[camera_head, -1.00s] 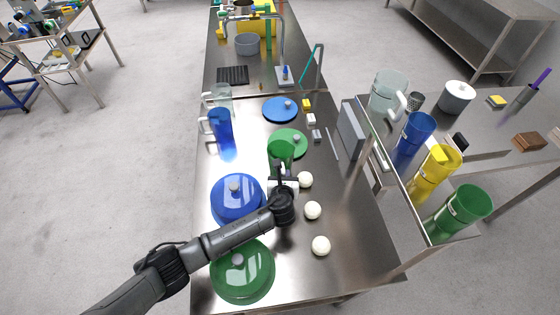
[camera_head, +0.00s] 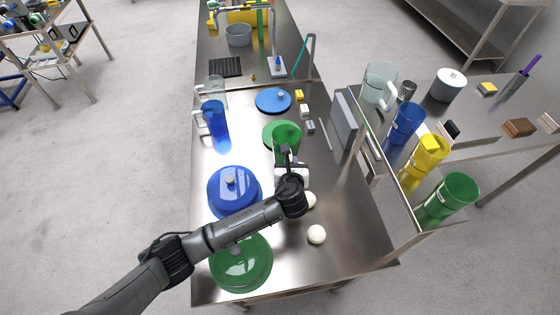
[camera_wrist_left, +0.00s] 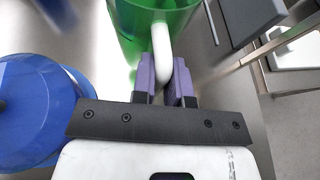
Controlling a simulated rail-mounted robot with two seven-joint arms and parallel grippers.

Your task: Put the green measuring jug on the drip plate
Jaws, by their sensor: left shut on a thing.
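The green measuring jug (camera_head: 288,138) stands out in front of a green lid on the steel table in the head view; it fills the top of the left wrist view (camera_wrist_left: 150,25). My left gripper (camera_head: 289,160) is shut on the jug's white handle (camera_wrist_left: 163,55), with its purple fingers (camera_wrist_left: 163,78) on either side. The jug looks upright; I cannot tell whether its base touches the table. A black ribbed plate (camera_head: 226,67), which looks like the drip plate, lies flat and empty at the table's far left. My right gripper is not in view.
A blue jug (camera_head: 215,122) and a clear jug (camera_head: 216,88) stand at the left edge. Blue lid (camera_head: 235,192), green lid (camera_head: 241,264) and blue disc (camera_head: 273,100) lie on the table. Dough balls (camera_head: 316,234) are near my gripper. A grey pot (camera_head: 239,36) stands beyond the plate.

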